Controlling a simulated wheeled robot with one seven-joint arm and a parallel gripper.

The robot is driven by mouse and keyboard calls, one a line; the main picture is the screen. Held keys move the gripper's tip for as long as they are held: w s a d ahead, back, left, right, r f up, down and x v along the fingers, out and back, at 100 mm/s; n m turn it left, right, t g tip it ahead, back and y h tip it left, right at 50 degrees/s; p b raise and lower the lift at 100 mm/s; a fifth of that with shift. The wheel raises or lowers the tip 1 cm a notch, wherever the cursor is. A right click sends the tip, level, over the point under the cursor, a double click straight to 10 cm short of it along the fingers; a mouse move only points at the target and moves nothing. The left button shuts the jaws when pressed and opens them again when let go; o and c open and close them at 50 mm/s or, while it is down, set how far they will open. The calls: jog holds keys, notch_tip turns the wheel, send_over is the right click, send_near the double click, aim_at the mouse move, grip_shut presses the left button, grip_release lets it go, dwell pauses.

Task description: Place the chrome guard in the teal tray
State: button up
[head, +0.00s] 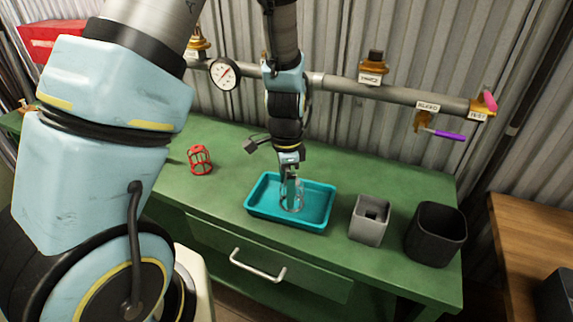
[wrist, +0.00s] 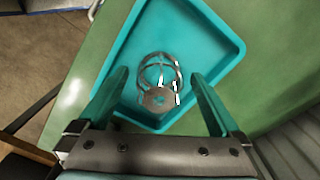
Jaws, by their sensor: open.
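The chrome guard (wrist: 158,82) is a small silvery cage with a round plate at one end. It is inside the outline of the teal tray (wrist: 226,45) in the wrist view. In the head view the guard (head: 292,203) shows over the tray floor, below my gripper. The teal tray (head: 318,212) lies on the green bench. My gripper (wrist: 157,75) is open, with one finger on each side of the guard and a visible gap to both. In the head view my gripper (head: 291,182) points down over the tray. Whether the guard rests fully on the tray floor is hard to tell.
A red cage-like guard (head: 200,160) stands on the bench left of the tray. A grey square holder (head: 370,220) and a black bin (head: 436,234) stand to its right. A pipe (head: 345,87) with a gauge (head: 224,74) and tagged valves runs behind.

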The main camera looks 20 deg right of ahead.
notch_tip(320, 180, up, 9)
jog(key=shift+f+b, duration=0.1)
jog(key=shift+b, duration=0.65)
jog(key=a+r+n, duration=0.2)
jog(key=a+n, duration=0.7)
jog(key=a, duration=0.3)
jog(key=a+r+n+t, duration=0.1)
jog(key=a+r+n, duration=0.1)
jog(key=a+n, duration=0.7)
jog(key=w+a, duration=0.1)
jog(key=a, duration=0.2)
jog(key=shift+a+n+t, duration=0.2)
jog(key=shift+n+t, duration=0.1)
